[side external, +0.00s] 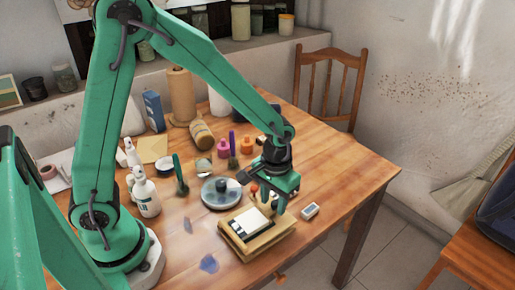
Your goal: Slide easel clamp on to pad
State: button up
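My gripper (275,205) is over the right part of the wooden table, just above the back right edge of a light wooden easel-like frame (262,246). Its green fingers point down. The view is too small to tell whether they are apart or closed, or whether they hold anything. A white pad (252,220) lies on the frame, with dark parts at its left and right edges. I cannot make out for certain which part is the easel clamp. A small orange piece shows beside the fingers, partly hidden.
A round grey dish (221,193) stands close behind the frame. A small white block (310,210) lies to its right. White bottles (146,192), a green brush (180,176) and pink pots (223,148) stand farther left and back. The table's right end (355,170) is clear.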

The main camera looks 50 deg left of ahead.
aim_at(274, 203)
jog(key=shift+w+r, duration=0.1)
jog(key=shift+r, duration=0.05)
notch_tip(274, 203, up, 7)
jog(key=shift+r, duration=0.3)
dwell(0.5)
jog(key=s+a+r+m+t, duration=0.1)
jog(key=s+a+r+t, duration=0.4)
jog(key=s+a+r, duration=0.4)
jog(key=s+r, duration=0.2)
jog(key=s, duration=0.2)
jog(key=shift+a+r+m+t, duration=0.25)
jog(key=shift+a+m+t, duration=0.05)
jog(key=shift+m+t, duration=0.1)
